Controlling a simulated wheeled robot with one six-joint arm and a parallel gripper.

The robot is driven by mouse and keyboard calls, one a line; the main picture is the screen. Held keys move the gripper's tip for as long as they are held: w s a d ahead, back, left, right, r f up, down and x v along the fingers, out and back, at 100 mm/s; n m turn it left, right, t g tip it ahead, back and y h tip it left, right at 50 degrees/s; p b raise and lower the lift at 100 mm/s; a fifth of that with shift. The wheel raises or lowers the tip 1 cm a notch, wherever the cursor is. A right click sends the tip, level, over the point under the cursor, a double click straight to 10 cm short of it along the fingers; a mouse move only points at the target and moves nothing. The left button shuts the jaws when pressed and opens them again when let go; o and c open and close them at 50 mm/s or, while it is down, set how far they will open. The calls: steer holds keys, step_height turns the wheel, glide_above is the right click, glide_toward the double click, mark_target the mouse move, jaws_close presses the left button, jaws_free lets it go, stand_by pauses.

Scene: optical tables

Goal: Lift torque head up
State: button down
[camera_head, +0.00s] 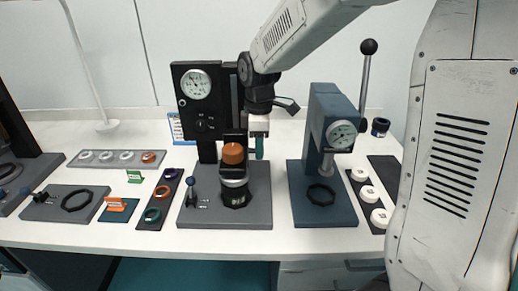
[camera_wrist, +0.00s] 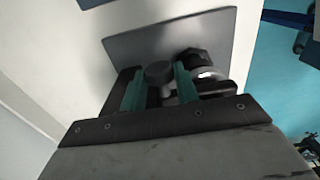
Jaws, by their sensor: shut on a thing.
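The torque tester has a black column with a dial (camera_head: 196,84) on a grey base plate (camera_head: 245,215). Its black torque head (camera_head: 233,138) sits low on the column, just above an orange cap (camera_head: 232,153) on the dark holder (camera_head: 234,192). I cannot tell whether head and cap touch. My gripper (camera_head: 259,148) points down at the head's right side. In the wrist view its teal fingers (camera_wrist: 159,90) are on either side of a round dark knob (camera_wrist: 158,72), shut on it. The knob is hidden in the head view.
A blue press (camera_head: 325,130) with a dial and upright lever stands close on the right. Trays with coloured rings (camera_head: 163,193) lie left, and a dark tray with white discs (camera_head: 370,193) lies right.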

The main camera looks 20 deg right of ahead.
step_height(320, 180, up, 9)
steer(key=shift+f, duration=0.2)
steer(key=c, duration=1.1)
jaws_free()
steer(key=shift+o, duration=0.2)
step_height(320, 180, up, 8)
steer(key=shift+f, duration=0.15)
